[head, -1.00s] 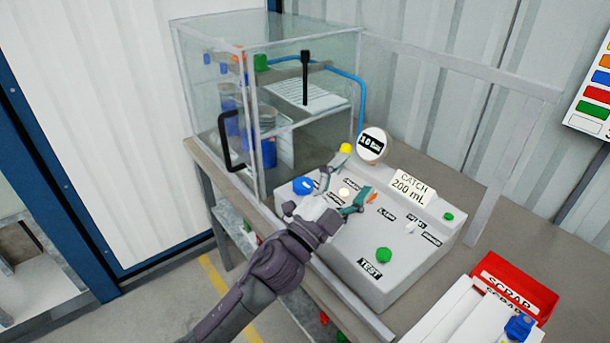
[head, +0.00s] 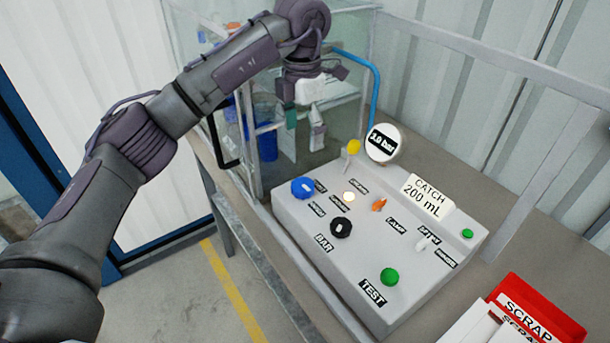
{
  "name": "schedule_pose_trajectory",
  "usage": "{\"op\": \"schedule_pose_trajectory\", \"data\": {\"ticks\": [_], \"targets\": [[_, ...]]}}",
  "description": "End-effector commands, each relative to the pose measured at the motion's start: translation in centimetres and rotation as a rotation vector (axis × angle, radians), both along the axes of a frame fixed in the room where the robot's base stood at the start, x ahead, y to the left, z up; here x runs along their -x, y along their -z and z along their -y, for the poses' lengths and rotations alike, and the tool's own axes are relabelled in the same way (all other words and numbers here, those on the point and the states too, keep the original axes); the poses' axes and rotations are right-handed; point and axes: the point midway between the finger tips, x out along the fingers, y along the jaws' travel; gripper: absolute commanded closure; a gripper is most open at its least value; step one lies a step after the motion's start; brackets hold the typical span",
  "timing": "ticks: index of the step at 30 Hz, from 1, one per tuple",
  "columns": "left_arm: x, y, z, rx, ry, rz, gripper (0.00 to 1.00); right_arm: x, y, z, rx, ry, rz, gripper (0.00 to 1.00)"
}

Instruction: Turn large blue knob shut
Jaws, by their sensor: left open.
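The large blue knob (head: 303,188) sits at the left corner of the grey control panel (head: 345,275). It has a pale mark on its top and is unobstructed. My left arm comes in from the left and arches over the panel's left side. My left gripper (head: 304,125) points down, open and empty, with its teal fingers apart. In the picture it is above the blue knob, in front of the glass case, and clear of the knob. My right gripper is not in view.
The panel also carries a black knob (head: 341,227), a green button (head: 390,277), an orange switch (head: 379,205), a yellow-topped lever (head: 353,147) and a round gauge (head: 386,144). A glass case (head: 190,60) stands behind. A red scrap bin (head: 540,308) is at lower right.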

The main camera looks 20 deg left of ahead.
Motion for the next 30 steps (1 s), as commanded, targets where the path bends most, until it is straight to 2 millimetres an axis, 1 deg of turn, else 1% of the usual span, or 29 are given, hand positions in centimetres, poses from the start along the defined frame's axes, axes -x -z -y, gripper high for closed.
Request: {"op": "schedule_pose_trajectory", "data": {"ticks": [2,5,12,18,21,24,30], "targets": [[0.1,0.5,-0.3,-0.012,-0.005,-0.006,0.2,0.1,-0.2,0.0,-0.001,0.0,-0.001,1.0],[0.1,1.9,-0.3,-0.013,-0.004,-0.008,0.2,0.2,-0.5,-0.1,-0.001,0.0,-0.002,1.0],[0.2,7.0,-0.2,-0.01,-0.004,-0.009,0.2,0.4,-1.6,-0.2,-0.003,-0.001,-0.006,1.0],[0.2,10.8,-0.2,-0.008,-0.002,-0.008,0.2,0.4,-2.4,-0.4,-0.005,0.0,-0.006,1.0],[0.2,12.1,-0.1,-0.006,-0.002,-0.006,0.2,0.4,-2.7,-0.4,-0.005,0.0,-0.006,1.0],[0.1,13.0,-0.1,-0.007,-0.002,-0.004,0.2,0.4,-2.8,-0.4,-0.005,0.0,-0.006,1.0],[0.1,13.6,-0.1,-0.007,-0.002,-0.004,0.2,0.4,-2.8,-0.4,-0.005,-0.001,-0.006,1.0]]}}
